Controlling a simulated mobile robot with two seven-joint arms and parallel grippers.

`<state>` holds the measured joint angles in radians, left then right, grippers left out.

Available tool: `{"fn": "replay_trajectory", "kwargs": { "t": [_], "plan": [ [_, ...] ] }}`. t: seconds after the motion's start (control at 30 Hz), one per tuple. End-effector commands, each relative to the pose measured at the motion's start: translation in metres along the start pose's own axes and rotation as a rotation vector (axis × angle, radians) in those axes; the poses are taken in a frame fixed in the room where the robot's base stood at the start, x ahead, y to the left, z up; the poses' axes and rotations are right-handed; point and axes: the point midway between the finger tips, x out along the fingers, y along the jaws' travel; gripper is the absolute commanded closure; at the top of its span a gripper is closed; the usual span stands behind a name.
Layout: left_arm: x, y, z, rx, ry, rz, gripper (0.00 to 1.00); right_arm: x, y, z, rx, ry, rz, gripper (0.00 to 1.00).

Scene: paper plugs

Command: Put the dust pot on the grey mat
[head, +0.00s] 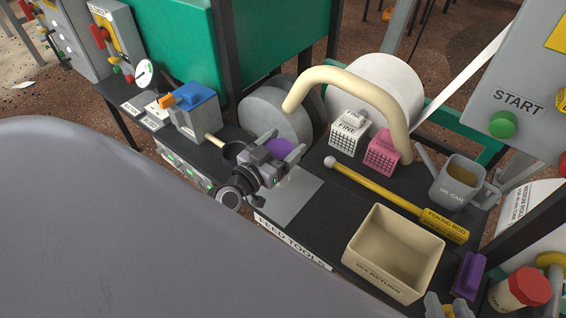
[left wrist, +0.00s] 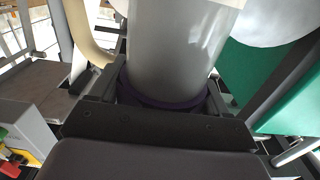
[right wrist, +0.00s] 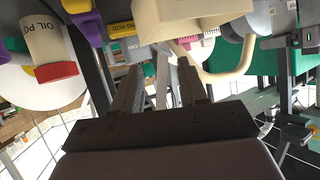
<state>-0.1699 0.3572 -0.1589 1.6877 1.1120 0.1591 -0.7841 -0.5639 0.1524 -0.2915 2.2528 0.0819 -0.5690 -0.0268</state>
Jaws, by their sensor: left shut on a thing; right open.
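My left gripper (head: 279,160) is shut on a pot with a purple part (head: 279,146), which I take to be the dust pot. In the left wrist view its grey cylindrical body (left wrist: 175,45) and purple band (left wrist: 165,97) show between the jaws. The grey mat (head: 296,200) lies on the dark bench in front of the gripper. The gripper hides part of the pot and the mat's far side. I cannot tell whether the pot's base touches anything.
A cream bin (head: 395,258), a yellow poking rod (head: 390,200), and white (head: 350,130) and pink (head: 382,152) blocks stand right of the mat. A tan curved bar (head: 350,80) arches behind. A blue-topped grey box (head: 196,115) is at left. An oil can (head: 458,182) is at right.

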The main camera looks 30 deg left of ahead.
Motion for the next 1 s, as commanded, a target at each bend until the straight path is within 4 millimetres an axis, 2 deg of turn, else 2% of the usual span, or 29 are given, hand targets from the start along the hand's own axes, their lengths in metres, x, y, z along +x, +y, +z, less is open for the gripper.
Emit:
{"fn": "replay_trajectory", "kwargs": {
  "t": [0.33,0.83,0.87,0.9,0.93,1.0],
  "plan": [
    [0.001,0.0,0.04,0.001,0.001,0.001,0.73,0.018,-0.017,0.004,0.1,0.04,-0.09,0.57],
    [0.0,0.0,0.047,0.002,0.001,-0.001,0.73,0.021,-0.021,0.003,0.126,0.046,-0.114,0.57],
    [0.0,0.0,0.046,0.001,0.0,0.0,0.17,0.02,-0.021,0.002,0.127,0.047,-0.115,0.57],
    [0.0,0.0,0.046,0.001,0.0,0.0,0.04,0.02,-0.021,0.001,0.126,0.047,-0.115,0.57],
    [0.0,0.0,0.046,0.001,0.0,0.0,0.0,0.02,-0.021,0.001,0.126,0.047,-0.115,0.57],
    [0.0,0.0,0.046,0.001,0.0,0.0,0.0,0.02,-0.021,0.001,0.126,0.047,-0.114,0.57]
  ]
}}
